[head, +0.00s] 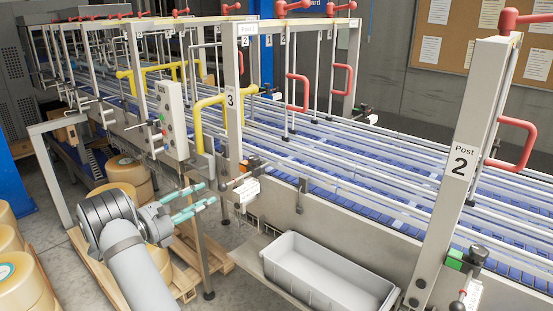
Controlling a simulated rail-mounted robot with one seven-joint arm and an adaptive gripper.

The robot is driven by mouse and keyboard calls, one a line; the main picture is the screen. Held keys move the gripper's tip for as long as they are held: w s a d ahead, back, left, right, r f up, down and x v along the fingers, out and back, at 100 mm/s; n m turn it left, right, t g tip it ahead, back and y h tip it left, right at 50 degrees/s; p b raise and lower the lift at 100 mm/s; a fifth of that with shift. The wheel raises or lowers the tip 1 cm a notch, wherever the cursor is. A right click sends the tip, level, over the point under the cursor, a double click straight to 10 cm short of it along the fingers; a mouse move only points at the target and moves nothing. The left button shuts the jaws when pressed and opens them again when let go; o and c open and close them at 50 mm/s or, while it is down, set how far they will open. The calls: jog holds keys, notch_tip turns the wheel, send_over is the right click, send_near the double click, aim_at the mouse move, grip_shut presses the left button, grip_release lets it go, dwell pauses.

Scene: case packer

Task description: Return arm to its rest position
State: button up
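My gripper (192,203) is in the head view, left of centre, at the end of my grey arm. Its two teal fingers are spread apart with nothing visible between them. The fingers point right, toward the frame of the case packer (330,195). From this one view I cannot tell the exact gap between the fingers and the machine.
An empty grey bin (283,268) sits on a shelf at the machine's front.

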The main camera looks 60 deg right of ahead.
aim_at(219, 189)
dwell(0.4)
jog(key=shift+b+x, duration=0.4)
jog(key=shift+x, duration=3.15)
jog(key=shift+a, duration=0.15)
jog(key=p+v, duration=0.1)
jog(key=v, duration=0.6)
jog(key=b+x, duration=0.1)
jog(key=x, duration=1)
jog(key=p+v, duration=0.1)
jog(key=v, duration=0.5)
jog(key=shift+w+a, duration=0.1)
jog(key=shift+a, duration=0.25)
